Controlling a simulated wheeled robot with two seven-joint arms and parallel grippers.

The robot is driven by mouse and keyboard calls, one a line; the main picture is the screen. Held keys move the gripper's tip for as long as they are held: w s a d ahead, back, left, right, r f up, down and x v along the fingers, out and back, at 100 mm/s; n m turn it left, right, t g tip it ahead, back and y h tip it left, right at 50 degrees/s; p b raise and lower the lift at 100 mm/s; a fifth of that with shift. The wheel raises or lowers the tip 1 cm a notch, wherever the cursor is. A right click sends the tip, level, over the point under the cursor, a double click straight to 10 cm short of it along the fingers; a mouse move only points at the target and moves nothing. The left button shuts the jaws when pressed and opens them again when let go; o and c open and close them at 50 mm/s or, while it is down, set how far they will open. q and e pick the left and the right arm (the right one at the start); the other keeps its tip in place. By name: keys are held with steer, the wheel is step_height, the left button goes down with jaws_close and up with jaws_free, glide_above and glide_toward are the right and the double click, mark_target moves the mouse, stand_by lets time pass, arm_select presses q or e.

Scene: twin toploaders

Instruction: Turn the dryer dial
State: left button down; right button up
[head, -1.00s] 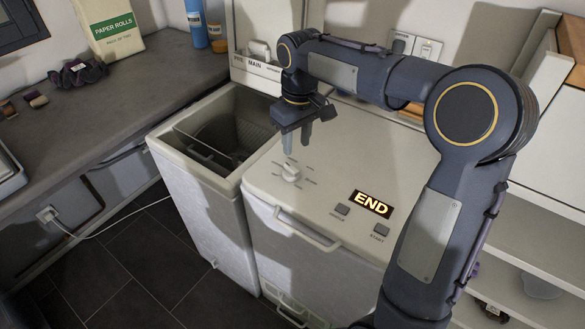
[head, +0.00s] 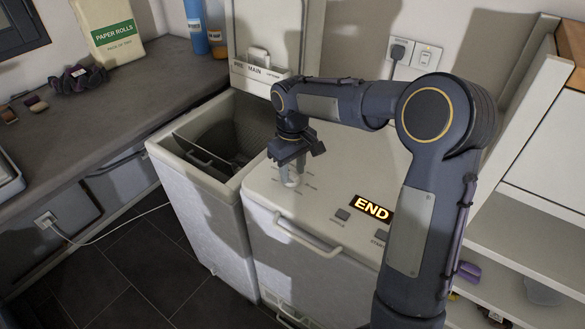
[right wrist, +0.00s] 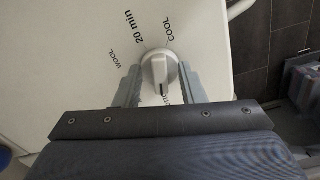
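The dryer (head: 325,190) is the white top-loader on the right, its top panel showing a lit END display (head: 371,208). Its white round dial (right wrist: 158,68) has a raised grip bar with a dark mark pointing down in the right wrist view. Labels WOOL, 20 min and COOL show around it; another label is partly hidden. My right gripper (head: 291,179) points down over the dial and mostly hides it in the head view. In the right wrist view its fingers (right wrist: 160,88) are apart, one on each side of the dial. Contact with the grip bar is not visible. My left gripper is not in view.
The open washer (head: 205,190) stands directly left of the dryer, its lid raised at the back. Two buttons (head: 342,215) lie beside the display, and a handle (head: 308,240) runs along the dryer's front edge. A grey counter (head: 90,120) is at left, shelves at right.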

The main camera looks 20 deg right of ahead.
steer(key=shift+c, duration=0.2)
jaws_close()
steer(key=shift+r+n, duration=0.1)
steer(key=shift+n, duration=0.2)
steer(key=shift+n+p, duration=0.5)
steer(key=shift+n, duration=0.1)
steer(key=n+p, duration=0.1)
steer(key=n, duration=0.2)
steer(key=shift+d+p, duration=0.1)
steer(key=shift+p, duration=0.2)
steer(key=n+p, duration=0.1)
steer(key=n, duration=0.4)
steer(key=shift+w+p, duration=0.1)
steer(key=shift+p, duration=0.25)
steer(key=shift+n, duration=0.3)
